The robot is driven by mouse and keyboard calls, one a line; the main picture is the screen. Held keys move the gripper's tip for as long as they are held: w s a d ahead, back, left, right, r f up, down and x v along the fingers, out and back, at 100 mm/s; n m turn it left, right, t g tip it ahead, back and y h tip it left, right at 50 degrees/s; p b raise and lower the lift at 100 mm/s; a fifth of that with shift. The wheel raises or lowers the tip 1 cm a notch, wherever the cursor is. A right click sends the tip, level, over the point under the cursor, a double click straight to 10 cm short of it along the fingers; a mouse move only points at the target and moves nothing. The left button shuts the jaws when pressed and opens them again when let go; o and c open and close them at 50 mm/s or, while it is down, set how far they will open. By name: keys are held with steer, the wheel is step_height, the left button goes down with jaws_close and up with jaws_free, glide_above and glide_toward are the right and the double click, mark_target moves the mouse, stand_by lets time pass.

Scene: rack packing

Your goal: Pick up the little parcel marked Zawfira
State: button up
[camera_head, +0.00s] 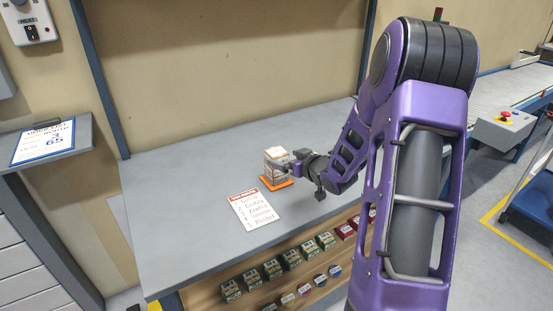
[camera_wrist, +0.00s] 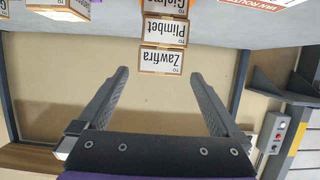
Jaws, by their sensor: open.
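The little parcel marked Zawfira (camera_wrist: 161,61) shows upside down in the wrist view. It is a small tan box with a white label, at the top end of a stack. The parcel marked Plimbet (camera_wrist: 165,32) is directly under it, and another, partly cut off, is under that. In the head view the stack (camera_head: 274,157) stands on an orange mat (camera_head: 268,186) on the grey table. My gripper (camera_head: 288,169) is beside the stack there. In the wrist view its two fingers are open and empty, spread wider than the Zawfira parcel, which lies beyond the tips.
A white list sheet (camera_head: 257,207) lies left of the stack. More parcels (camera_wrist: 66,11) show at the wrist view's upper left edge. Several small boxes (camera_head: 273,268) stand on a shelf below the tabletop. The table (camera_head: 185,190) is clear to the left. A wall is behind.

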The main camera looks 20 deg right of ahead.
mark_target(281, 155)
steer(key=shift+b+x, duration=0.3)
steer(key=shift+x, duration=2.65)
steer(key=shift+r, duration=0.15)
steer(key=c, duration=1.4)
